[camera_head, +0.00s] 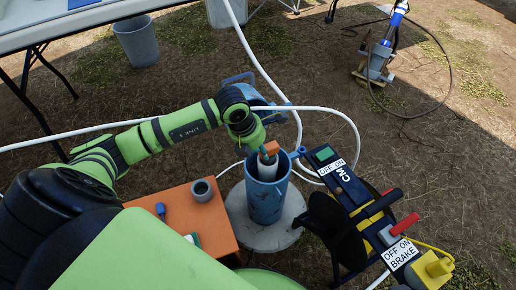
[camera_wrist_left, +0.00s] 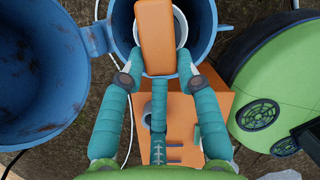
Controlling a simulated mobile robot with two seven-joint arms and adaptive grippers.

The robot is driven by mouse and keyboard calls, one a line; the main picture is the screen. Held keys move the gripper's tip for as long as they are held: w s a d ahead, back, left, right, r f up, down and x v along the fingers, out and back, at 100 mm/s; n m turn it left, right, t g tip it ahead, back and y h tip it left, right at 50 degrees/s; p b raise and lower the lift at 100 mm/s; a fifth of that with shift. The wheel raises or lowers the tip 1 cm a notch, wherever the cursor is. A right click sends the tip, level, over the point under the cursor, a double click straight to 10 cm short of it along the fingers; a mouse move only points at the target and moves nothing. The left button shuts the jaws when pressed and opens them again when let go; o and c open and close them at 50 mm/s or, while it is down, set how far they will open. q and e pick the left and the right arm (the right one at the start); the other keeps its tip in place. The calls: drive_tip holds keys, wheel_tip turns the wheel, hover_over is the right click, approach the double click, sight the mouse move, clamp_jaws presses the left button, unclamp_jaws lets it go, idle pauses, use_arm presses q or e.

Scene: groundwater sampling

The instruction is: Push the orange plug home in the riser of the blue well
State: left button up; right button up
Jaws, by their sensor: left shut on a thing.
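The blue well (camera_head: 264,205) stands open on a round pale pad, with the white riser (camera_head: 267,170) upright inside it. The orange plug (camera_head: 271,147) is at the top of the riser. In the left wrist view the orange plug (camera_wrist_left: 156,38) shows as a long block over the pale riser rim (camera_wrist_left: 181,32), within the blue casing (camera_wrist_left: 205,22). My left gripper (camera_wrist_left: 156,62) has its teal fingers shut on the plug's near end. In the head view my left gripper (camera_head: 259,148) hides part of the plug. How deep the plug sits cannot be told. My right gripper is not in view.
The well's blue lid (camera_wrist_left: 35,75) hangs open beside the casing. An orange table (camera_head: 165,222) with a grey cup (camera_head: 201,189) stands left of the well. A control box (camera_head: 340,180) with a black reel stands close on the right. White hoses (camera_head: 318,109) loop behind.

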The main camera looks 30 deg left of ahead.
use_arm(q)
drive_tip(key=shift+f+b, duration=0.95)
drive_tip(key=shift+f, duration=0.4)
drive_tip(key=o, duration=1.3)
drive_tip(key=shift+r, duration=0.1)
drive_tip(key=v, duration=1.2)
